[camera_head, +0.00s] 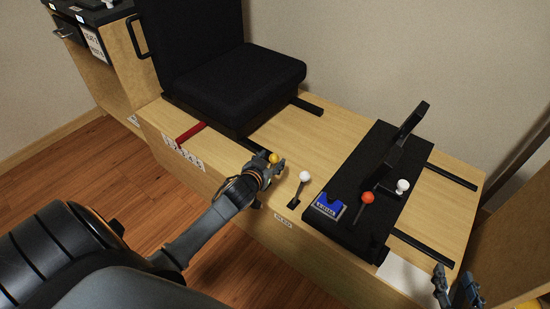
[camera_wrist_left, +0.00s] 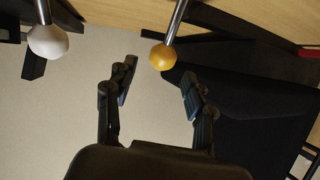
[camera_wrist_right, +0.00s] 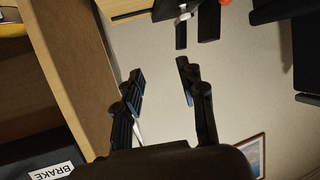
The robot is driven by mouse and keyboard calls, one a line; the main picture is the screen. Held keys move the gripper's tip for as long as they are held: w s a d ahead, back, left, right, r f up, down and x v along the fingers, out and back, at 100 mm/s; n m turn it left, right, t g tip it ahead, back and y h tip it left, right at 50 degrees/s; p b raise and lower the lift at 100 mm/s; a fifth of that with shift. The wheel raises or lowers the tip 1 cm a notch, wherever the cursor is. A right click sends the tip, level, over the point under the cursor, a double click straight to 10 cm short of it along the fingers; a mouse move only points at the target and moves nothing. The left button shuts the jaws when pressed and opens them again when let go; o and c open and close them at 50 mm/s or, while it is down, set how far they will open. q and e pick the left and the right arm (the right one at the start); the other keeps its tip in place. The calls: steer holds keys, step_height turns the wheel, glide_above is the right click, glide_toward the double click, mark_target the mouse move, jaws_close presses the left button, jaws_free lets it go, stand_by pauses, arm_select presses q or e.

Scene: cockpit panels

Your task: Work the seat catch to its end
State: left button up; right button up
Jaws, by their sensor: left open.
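A black seat (camera_head: 235,85) stands on the wooden bench, with a red bar (camera_head: 190,133) low at its front left. I cannot tell from any readable label which part is the seat catch. A lever with a yellow ball knob (camera_head: 274,158) is at my left gripper (camera_head: 270,176). In the left wrist view the yellow knob (camera_wrist_left: 162,57) is at the open fingertips (camera_wrist_left: 157,75), between them in the picture; no grip on it shows. A white-knobbed lever (camera_head: 304,177) stands to its right. My right gripper (camera_head: 458,288) is open and empty at the lower right.
A black console (camera_head: 340,235) carries a red-orange knob (camera_head: 367,197), another white knob (camera_head: 403,186), a blue labelled piece (camera_head: 329,206) and a tall black handle (camera_head: 408,120). Black rails (camera_head: 455,177) run along the bench. A wooden cabinet (camera_head: 125,65) stands at the left.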

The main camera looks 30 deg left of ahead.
mark_target(273, 158)
arm_select(q)
steer(key=b+x, duration=0.1)
steer(key=x, duration=0.2)
steer(key=shift+w+f, duration=0.15)
steer(key=shift+w, duration=0.4)
arm_select(e)
step_height(273, 158, up, 7)
steer(key=w+a+t+y, duration=0.1)
steer(key=w+t, duration=0.1)
steer(key=t, duration=0.2)
steer(key=shift+a, duration=0.25)
arm_select(q)
steer(key=shift+c, duration=0.4)
arm_select(e)
steer(key=shift+f, duration=0.1)
arm_select(q)
jaws_close()
